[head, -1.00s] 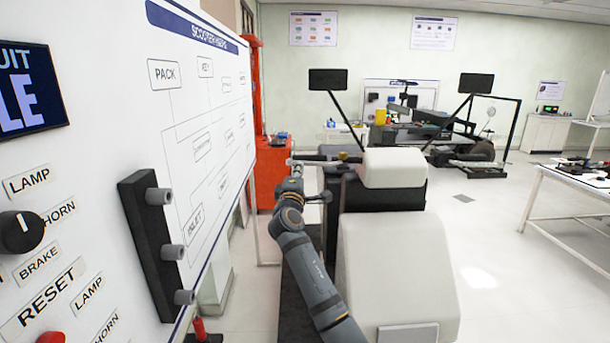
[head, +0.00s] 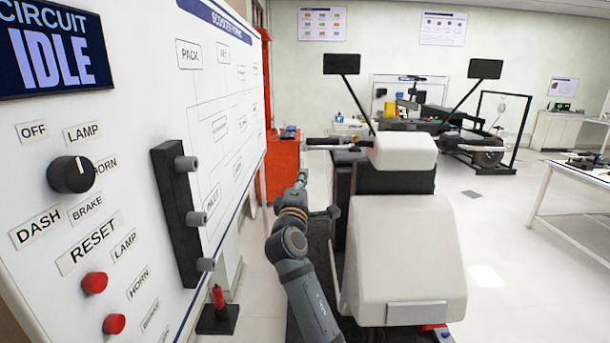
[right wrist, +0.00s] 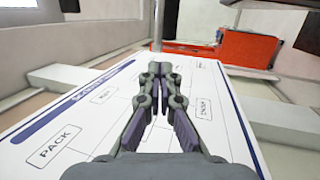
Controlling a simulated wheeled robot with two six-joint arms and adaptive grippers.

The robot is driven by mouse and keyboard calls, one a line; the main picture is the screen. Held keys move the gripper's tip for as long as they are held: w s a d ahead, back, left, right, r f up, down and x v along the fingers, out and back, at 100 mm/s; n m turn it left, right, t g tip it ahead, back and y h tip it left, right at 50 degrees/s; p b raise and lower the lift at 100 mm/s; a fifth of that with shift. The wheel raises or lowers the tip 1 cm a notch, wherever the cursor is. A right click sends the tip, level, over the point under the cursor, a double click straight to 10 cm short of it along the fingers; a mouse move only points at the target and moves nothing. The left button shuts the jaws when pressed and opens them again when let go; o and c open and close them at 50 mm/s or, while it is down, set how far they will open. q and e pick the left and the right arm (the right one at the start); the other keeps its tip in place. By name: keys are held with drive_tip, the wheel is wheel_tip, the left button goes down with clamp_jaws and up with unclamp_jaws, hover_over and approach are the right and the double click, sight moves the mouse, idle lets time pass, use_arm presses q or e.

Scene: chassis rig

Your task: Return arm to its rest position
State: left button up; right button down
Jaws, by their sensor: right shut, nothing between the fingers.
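My right arm reaches up from the bottom of the head view, between the white circuit board on the left and the white-bodied scooter (head: 405,245) on the right. Its gripper (head: 302,178) is small there and points away from me, near the scooter's handlebar end. In the right wrist view the gripper (right wrist: 160,72) is shut and empty, its fingers together in front of the labelled board (right wrist: 75,112). I cannot tell any contact with the board. My left gripper is not in view.
The board (head: 228,110) carries a screen (head: 55,50) reading "CIRCUIT IDLE", a black knob (head: 71,174), red buttons (head: 95,282) and a dark strip with grey pegs (head: 178,215). A red cabinet (head: 283,165) stands behind. The floor at right (head: 500,230) is clear.

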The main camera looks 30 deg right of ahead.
drive_tip(key=shift+w+d+f, duration=0.15)
drive_tip(key=shift+d+f, duration=0.05)
drive_tip(key=shift+a, duration=0.1)
